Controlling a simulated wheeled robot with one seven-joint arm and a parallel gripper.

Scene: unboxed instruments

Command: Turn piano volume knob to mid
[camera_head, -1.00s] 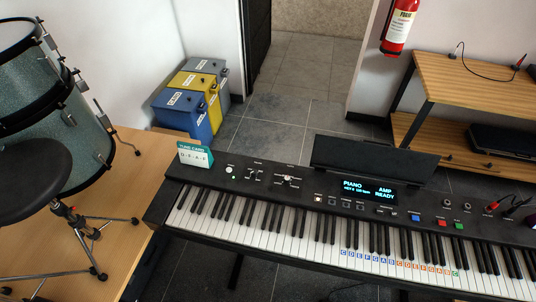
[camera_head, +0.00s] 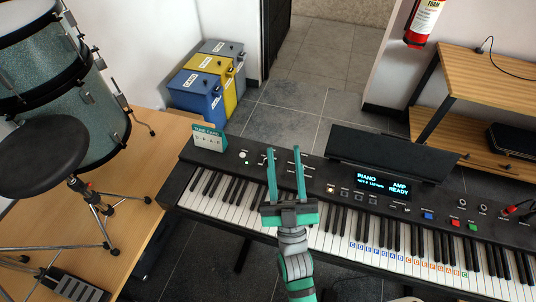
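A bit of the knob group (camera_head: 306,168) shows just right of the right finger. I cannot read which knob is volume, its setting, or whether a finger touches it.
A teal and white tune card (camera_head: 209,137) stands at the piano's left end. A black music stand (camera_head: 392,155) rises behind the screen. A drum and stool (camera_head: 43,156) are at left, wooden shelves (camera_head: 490,85) at right. Blue, yellow and grey bins (camera_head: 196,96) stand behind.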

